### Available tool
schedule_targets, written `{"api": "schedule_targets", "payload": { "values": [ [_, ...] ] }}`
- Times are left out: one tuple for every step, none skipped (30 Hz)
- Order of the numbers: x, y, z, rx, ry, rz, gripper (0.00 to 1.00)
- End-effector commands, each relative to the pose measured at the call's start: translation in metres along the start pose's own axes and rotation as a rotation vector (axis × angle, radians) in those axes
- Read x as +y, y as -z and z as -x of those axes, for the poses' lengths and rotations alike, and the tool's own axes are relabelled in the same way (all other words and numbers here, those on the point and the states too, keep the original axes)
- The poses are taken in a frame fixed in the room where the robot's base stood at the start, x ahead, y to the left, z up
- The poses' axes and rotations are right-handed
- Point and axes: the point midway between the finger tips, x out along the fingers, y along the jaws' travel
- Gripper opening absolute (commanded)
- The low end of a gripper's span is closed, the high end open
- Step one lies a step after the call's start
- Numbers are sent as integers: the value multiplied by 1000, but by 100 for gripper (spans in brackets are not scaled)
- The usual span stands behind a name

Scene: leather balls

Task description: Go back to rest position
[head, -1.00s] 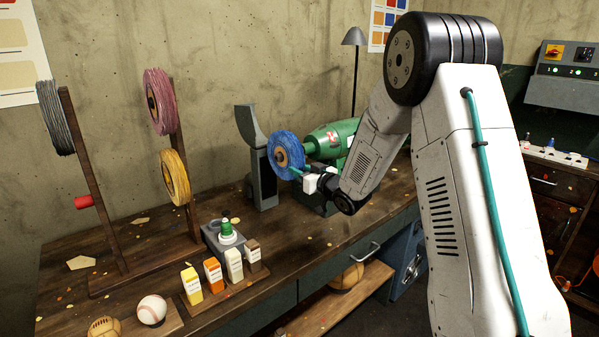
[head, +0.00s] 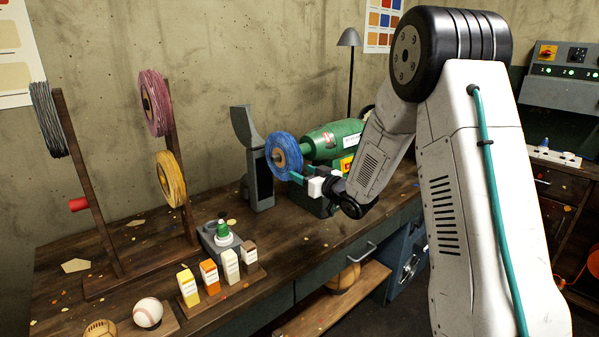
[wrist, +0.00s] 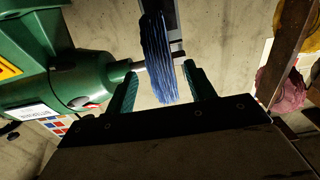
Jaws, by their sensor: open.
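My gripper (head: 302,178) is in front of the green grinding motor on the workbench, close to its blue wheel (head: 285,154). In the wrist view my gripper (wrist: 163,82) has its two green fingers spread apart, with the blue wheel (wrist: 158,55) showing beyond and between them. Contact with the wheel cannot be told. The green motor (head: 333,139) also fills the left of the wrist view (wrist: 85,80). Nothing shows held in the fingers. My arm reaches in from the right of the head view.
Several small bottles (head: 210,275) and a white baseball (head: 148,312) stand at the front left. A grey upright stand (head: 257,165) is left of the wheel. A lamp (head: 349,40) stands behind.

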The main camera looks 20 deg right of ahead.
Motion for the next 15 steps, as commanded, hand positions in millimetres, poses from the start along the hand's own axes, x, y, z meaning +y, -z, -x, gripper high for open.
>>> {"api": "schedule_targets", "payload": {
  "values": [
    [2,0,11,-1,-4,0,54],
    [1,1,16,0,-3,0,54],
    [1,0,23,0,-2,0,54],
    [1,0,27,0,-2,0,54],
    [1,0,32,0,-3,1,54],
    [1,0,37,0,-3,1,54],
    [1,1,40,0,-3,1,54],
    [1,1,43,1,-2,1,54],
    [1,1,46,1,-2,1,54],
    [1,0,48,1,-1,1,54],
    [1,0,49,1,-1,1,54],
    [1,0,50,1,-1,1,54],
    [1,0,50,1,-1,1,54],
    [1,0,51,1,0,1,54],
    [1,0,51,1,0,1,54]
  ]
}}
